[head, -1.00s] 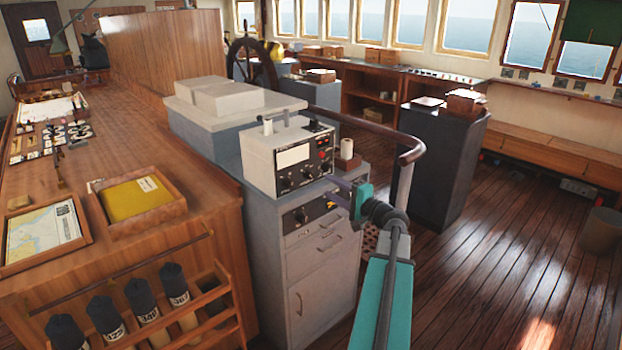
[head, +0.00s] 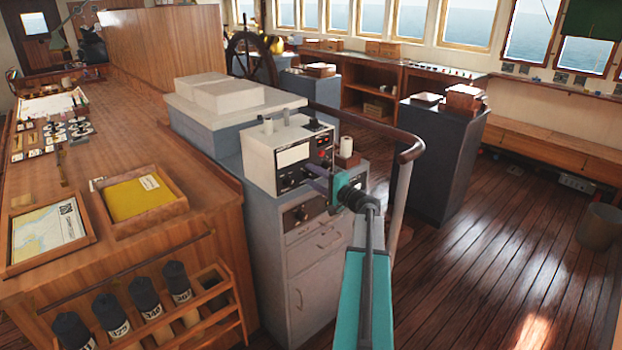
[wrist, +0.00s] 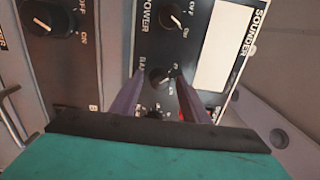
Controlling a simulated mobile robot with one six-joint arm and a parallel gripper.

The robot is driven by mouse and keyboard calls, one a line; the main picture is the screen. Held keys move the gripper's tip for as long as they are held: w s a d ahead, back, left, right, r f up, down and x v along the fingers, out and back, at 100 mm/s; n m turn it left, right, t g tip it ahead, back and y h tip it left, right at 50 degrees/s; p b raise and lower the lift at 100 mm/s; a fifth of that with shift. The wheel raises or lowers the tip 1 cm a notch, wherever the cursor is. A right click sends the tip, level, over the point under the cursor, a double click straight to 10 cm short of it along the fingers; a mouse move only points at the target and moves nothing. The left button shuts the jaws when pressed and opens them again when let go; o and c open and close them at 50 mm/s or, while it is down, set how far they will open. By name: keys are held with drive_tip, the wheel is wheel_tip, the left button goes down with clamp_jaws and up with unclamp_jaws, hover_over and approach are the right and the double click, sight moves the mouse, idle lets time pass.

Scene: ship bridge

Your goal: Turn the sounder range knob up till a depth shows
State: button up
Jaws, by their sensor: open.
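The sounder (head: 262,160) is a pale box with a black front panel, standing on a grey cabinet. In the wrist view its white window (wrist: 217,45) and power knob (wrist: 172,15) show. A second dark knob (wrist: 160,77) with a white pointer lies between my fingertips; its label is partly hidden, so I cannot read it fully. My gripper (head: 314,180) is open at the panel's front, one finger on each side of that knob, with no clear contact. The small red display (head: 325,153) shows in the head view, too small to read; my right finger partly covers red in the wrist view.
Below the sounder, a black panel with another on/off knob (wrist: 48,18) is set in the cabinet (head: 262,235). A curved handrail (head: 410,150) stands just right of my arm. The wooden chart counter (head: 150,235) is on the left. Open floor (head: 480,270) lies right.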

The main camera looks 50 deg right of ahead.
drive_tip(key=c, duration=0.9)
drive_tip(key=shift+s+a+f, duration=0.1)
drive_tip(key=shift+a, duration=0.25)
clamp_jaws()
drive_tip(key=shift+c, duration=0.8)
unclamp_jaws()
drive_tip(key=shift+d, duration=0.3)
